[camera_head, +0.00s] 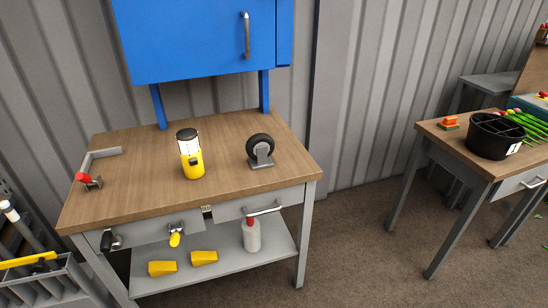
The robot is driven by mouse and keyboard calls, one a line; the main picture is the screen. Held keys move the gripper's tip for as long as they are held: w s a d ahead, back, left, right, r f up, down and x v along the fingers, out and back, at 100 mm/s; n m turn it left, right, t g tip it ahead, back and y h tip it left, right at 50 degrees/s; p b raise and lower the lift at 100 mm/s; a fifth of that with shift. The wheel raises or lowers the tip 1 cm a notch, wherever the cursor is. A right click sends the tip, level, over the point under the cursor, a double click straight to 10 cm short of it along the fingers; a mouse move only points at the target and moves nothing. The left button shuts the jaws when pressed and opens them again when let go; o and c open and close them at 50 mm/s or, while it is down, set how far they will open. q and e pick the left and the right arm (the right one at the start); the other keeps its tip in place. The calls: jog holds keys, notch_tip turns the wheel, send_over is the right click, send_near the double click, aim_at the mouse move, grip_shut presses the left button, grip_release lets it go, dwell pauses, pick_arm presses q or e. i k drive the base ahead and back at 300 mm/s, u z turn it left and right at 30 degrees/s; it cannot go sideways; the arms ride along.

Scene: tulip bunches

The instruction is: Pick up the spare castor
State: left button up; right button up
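The spare castor (261,150) has a dark wheel in a grey metal bracket. It stands on the right part of the wooden workbench top (222,180), wheel upward and bracket plate down on the wood. Nothing touches it. Neither of my grippers shows in the head view.
A yellow lantern (192,165) stands left of the castor. A red-handled clamp (88,181) is at the bench's left edge. A blue cabinet (190,45) hangs above the back. The lower shelf (225,268) holds yellow wedges and a bottle (251,236). Brown floor lies right, before another table (455,146).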

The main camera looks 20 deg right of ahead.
aim_at(259, 146)
jog(key=z, duration=1.65)
jog(key=i, duration=1.15)
jog(key=u, duration=0.4)
